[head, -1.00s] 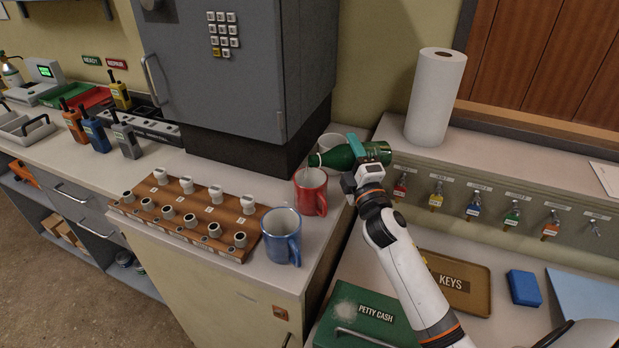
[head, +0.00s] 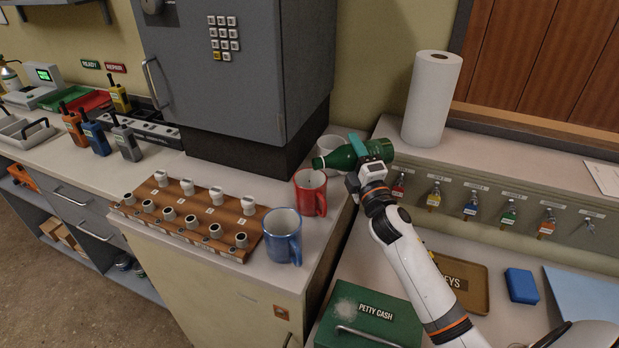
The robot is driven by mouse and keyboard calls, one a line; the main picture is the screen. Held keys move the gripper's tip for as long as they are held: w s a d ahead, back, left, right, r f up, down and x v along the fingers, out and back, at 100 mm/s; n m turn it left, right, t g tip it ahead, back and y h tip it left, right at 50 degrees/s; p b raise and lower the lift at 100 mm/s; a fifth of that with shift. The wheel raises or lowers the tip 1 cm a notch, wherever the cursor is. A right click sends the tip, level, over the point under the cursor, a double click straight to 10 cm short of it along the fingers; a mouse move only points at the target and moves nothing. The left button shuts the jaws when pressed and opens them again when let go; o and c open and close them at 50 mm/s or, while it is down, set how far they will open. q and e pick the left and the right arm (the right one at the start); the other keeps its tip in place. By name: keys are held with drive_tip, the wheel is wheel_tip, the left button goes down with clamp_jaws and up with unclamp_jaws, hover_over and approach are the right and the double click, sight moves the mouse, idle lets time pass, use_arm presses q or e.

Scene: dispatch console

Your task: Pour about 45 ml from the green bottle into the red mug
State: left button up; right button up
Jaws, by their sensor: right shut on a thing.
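The green bottle (head: 341,158) is held tilted close to horizontal, its neck pointing left and slightly down. My right gripper (head: 362,158) is shut around its body. The red mug (head: 311,194) stands upright on the counter, just below and in front of the bottle's neck, with its handle to the right. The bottle's mouth is above the mug's back rim; I see no clear stream, and the level inside the mug is too small to tell. My left gripper is not in view.
A white mug (head: 328,146) stands behind the bottle, partly hidden. A blue mug (head: 283,236) stands in front of the red one. A wooden rack (head: 196,215) is to the left. A paper towel roll (head: 432,98) stands on the ledge at right, above hanging keys.

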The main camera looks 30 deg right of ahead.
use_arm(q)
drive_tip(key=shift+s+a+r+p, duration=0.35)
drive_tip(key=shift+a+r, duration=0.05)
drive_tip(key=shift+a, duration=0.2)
use_arm(e)
drive_tip(key=shift+d+r+n, duration=0.4)
drive_tip(key=shift+n, duration=0.2)
idle(0.5)
